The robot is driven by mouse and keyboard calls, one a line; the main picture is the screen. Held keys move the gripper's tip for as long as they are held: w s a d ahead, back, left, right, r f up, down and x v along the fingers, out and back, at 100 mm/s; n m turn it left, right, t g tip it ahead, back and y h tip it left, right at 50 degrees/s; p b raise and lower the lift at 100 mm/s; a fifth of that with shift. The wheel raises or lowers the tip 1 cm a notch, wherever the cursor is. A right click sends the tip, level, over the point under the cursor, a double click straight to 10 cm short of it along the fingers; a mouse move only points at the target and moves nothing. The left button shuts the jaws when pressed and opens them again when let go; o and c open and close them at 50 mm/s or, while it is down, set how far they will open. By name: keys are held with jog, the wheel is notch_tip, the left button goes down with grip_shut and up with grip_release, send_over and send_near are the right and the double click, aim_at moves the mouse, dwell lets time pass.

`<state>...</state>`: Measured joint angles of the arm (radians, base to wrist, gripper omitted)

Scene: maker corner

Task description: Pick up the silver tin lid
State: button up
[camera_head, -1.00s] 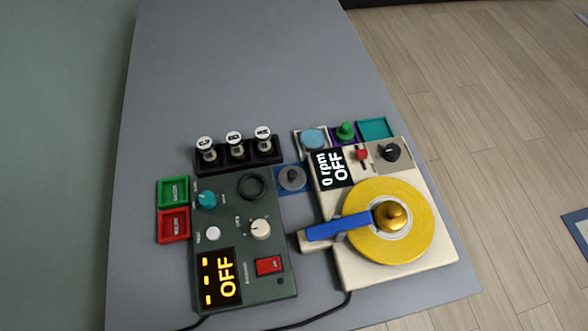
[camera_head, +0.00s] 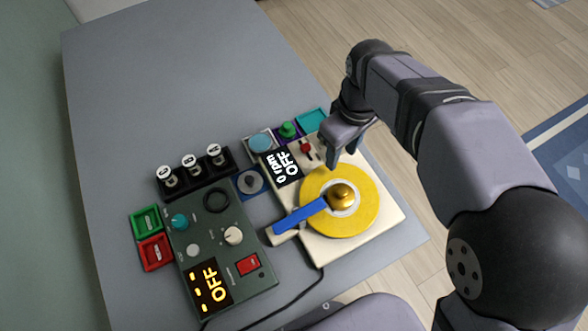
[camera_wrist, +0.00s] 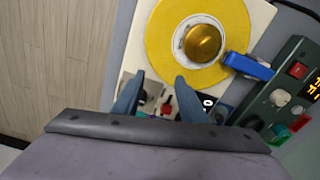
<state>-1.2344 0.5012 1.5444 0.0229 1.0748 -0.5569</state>
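A small grey disc with a raised knob, which looks like the silver tin lid (camera_head: 250,181), lies on a dark blue square (camera_head: 244,194) between the two machines in the head view. In the wrist view I cannot clearly make the lid out; the right finger is close to that area. My gripper (camera_head: 344,158) is above the back right part of the cream machine, to the right of the lid and apart from it. In the wrist view my gripper (camera_wrist: 160,100) has its two fingers spread with nothing held between them.
The cream machine (camera_head: 390,222) carries a yellow wheel (camera_head: 365,217), brass knob and blue arm (camera_head: 299,215). A dark green control box (camera_head: 222,255) stands left. Behind are a black rack (camera_head: 195,183) with several white-topped pieces and small coloured trays. The table's far left is clear.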

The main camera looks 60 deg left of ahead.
aim_at(248, 178)
jog(key=s+a+n, duration=0.1)
jog(key=s, duration=0.2)
jog(key=s+a+n, duration=0.1)
jog(key=s+a, duration=0.1)
jog(key=s, duration=0.1)
jog(key=s+a+r+n, duration=0.1)
jog(key=s+a, duration=0.1)
jog(key=s, duration=0.2)
jog(key=shift+a+n+p, duration=0.15)
jog(key=shift+n+p, duration=0.15)
jog(key=shift+p, duration=0.1)
jog(key=s+n, duration=0.1)
jog(key=s, duration=0.2)
jog(key=s+a+n, duration=0.1)
jog(key=s, duration=0.2)
jog(key=s+a+n, duration=0.1)
jog(key=s, duration=0.2)
jog(key=shift+s+a+r+p, duration=0.1)
jog(key=shift+s+a+p, duration=0.1)
jog(key=shift+p, duration=0.1)
jog(key=shift+f+p, duration=0.6)
jog(key=shift+f, duration=3.05)
grip_shut()
